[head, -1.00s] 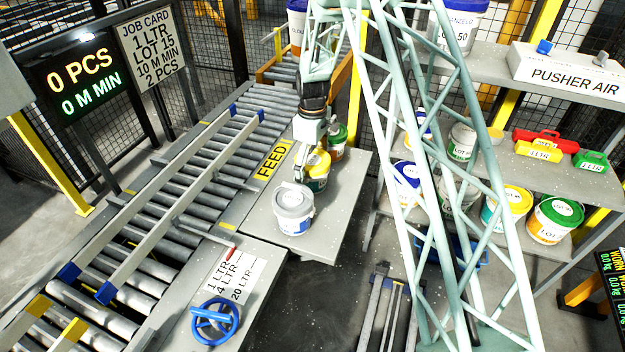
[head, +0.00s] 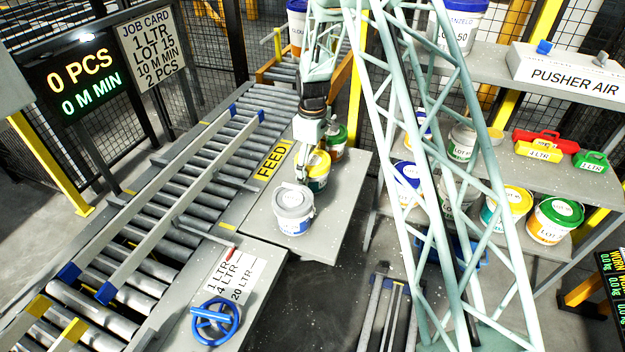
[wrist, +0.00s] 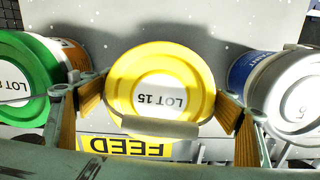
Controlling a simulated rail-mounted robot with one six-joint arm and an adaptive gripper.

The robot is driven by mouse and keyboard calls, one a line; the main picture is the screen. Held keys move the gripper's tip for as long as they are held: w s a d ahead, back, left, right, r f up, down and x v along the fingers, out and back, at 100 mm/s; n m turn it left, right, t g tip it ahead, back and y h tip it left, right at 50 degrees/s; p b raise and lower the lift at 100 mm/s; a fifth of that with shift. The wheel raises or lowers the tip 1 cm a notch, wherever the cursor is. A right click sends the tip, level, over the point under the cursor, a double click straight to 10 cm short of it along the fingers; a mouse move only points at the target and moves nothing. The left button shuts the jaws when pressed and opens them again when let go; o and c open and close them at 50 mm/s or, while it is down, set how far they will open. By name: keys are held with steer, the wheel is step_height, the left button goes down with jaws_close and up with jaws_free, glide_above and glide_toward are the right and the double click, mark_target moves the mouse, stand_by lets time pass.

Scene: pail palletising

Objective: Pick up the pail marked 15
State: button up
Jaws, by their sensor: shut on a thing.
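The pail marked 15 has a yellow lid reading LOT 15 (wrist: 168,85) and fills the middle of the wrist view, with its grey handle grip lying across the near side. In the head view the yellow-lidded pail (head: 320,170) stands on the grey feed table (head: 325,228), partly hidden by my gripper (head: 303,165). In the wrist view my gripper (wrist: 165,106) has one padded finger on each side of this pail, shut on it. The pail looks upright; I cannot tell whether it is clear of the table.
A grey-lidded pail (head: 294,206) stands close in front, and a green-lidded pail (head: 337,138) close behind. The roller conveyor (head: 190,185) with guide rails runs along the left. A shelf (head: 465,190) with more pails is at the right. The table's right front is clear.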

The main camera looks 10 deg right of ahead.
steer(key=shift+r, duration=0.15)
steer(key=shift+c, duration=0.4)
steer(key=shift+r, duration=4.9)
